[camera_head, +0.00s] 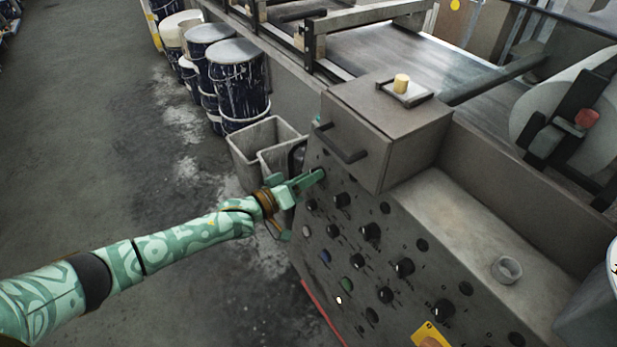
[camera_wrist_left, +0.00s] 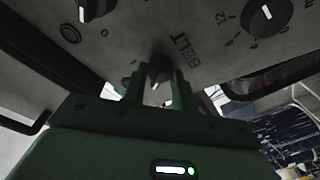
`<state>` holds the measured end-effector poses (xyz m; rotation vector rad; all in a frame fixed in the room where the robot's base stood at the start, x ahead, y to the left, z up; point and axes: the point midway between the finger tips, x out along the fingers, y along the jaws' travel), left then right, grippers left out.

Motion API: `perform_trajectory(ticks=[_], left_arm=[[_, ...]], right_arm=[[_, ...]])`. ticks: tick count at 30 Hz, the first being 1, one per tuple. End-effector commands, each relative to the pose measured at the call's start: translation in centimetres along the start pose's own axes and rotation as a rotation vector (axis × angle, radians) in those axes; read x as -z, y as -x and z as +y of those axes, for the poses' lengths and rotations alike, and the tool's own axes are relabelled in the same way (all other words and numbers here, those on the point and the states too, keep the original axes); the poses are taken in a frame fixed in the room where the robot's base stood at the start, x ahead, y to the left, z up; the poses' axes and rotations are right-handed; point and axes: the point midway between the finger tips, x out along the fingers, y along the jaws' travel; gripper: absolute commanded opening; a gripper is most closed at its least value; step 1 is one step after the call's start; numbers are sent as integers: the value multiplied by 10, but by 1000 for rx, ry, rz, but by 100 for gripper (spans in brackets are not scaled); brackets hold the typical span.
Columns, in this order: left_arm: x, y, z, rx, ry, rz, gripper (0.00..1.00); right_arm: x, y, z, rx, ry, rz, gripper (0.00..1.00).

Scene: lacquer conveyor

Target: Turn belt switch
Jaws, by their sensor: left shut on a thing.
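The control panel (camera_head: 345,258) is a grey sloped face with dark knobs and coloured buttons. In the left wrist view, the belt switch (camera_wrist_left: 158,67) is a small dark knob with a pale pointer mark, beside the upside-down word BELT. My left gripper (camera_head: 317,178), mint green, reaches the panel's upper left part. In the left wrist view, its two dark fingers (camera_wrist_left: 157,80) stand one on each side of the knob, shut on it. In the head view the fingers largely hide the switch. My right gripper is not in view.
A grey box with a handle (camera_head: 345,150) juts out just above my left gripper. Grey bins (camera_head: 262,138) and dark paint drums (camera_head: 238,82) stand behind it. Other knobs (camera_head: 371,231) sit close by on the panel. The floor at left is open.

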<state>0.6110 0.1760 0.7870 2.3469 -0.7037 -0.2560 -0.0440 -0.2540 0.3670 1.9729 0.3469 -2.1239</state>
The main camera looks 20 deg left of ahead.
Motion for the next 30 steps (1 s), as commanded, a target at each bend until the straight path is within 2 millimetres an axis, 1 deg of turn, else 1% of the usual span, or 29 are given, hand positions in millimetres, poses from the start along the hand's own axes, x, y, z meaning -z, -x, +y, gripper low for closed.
perform_trajectory(ticks=[8,24,30], left_arm=[[-1,0,-2,-29,-159,-12,5],[1,0,-4,-124,-651,-41,5],[2,0,-4,-155,-805,-51,5]], right_arm=[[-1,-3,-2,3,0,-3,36],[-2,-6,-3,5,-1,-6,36],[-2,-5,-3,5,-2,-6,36]])
